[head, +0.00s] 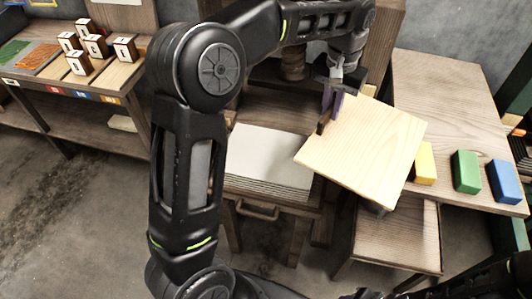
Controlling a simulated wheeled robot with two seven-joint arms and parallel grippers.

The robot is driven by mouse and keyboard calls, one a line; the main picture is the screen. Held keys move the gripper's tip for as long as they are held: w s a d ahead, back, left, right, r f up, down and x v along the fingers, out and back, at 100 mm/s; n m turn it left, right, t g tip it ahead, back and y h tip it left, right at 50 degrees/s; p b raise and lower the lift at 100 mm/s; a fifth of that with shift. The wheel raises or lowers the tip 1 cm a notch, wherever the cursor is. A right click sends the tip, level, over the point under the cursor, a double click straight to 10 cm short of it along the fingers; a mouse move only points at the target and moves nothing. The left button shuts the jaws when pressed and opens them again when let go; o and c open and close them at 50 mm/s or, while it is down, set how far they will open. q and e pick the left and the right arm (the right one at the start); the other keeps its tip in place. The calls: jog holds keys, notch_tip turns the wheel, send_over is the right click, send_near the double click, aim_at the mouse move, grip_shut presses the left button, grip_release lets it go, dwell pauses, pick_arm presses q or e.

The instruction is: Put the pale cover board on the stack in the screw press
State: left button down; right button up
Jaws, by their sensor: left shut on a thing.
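The pale cover board (370,148) is a light wooden square, held level or slightly tilted in the air. My left gripper (328,115) is shut on its upper left edge. The stack (268,160) of white sheets lies in the wooden screw press, to the left of the board and lower. The press shows a wooden screw (294,62) behind the stack, partly hidden by my left arm. The board's left corner is close to the stack's right side in the picture. My right gripper is not clearly visible; only dark parts of my right arm show at the lower right.
A wooden table (445,85) on the right bears yellow (425,163), green (466,171) and blue (503,181) blocks. A low wooden stool (400,240) stands below the board. A bench at the left holds several white-and-brown blocks (95,46). Grey floor is free at the lower left.

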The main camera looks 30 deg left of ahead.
pick_arm(q)
jog(key=s+a+f+n+b, duration=0.7)
jog(key=s+a+f+n, duration=0.3)
jog(key=n, duration=1.1)
jog(key=shift+s+a+f+n, duration=0.35)
jog(key=shift+s+a+n, duration=0.05)
jog(key=shift+s+a, duration=0.75)
jog(key=shift+f, duration=3.15)
jog(key=shift+f, duration=0.1)
notch_tip(320, 180, down, 4)
jog(key=shift+r, duration=0.2)
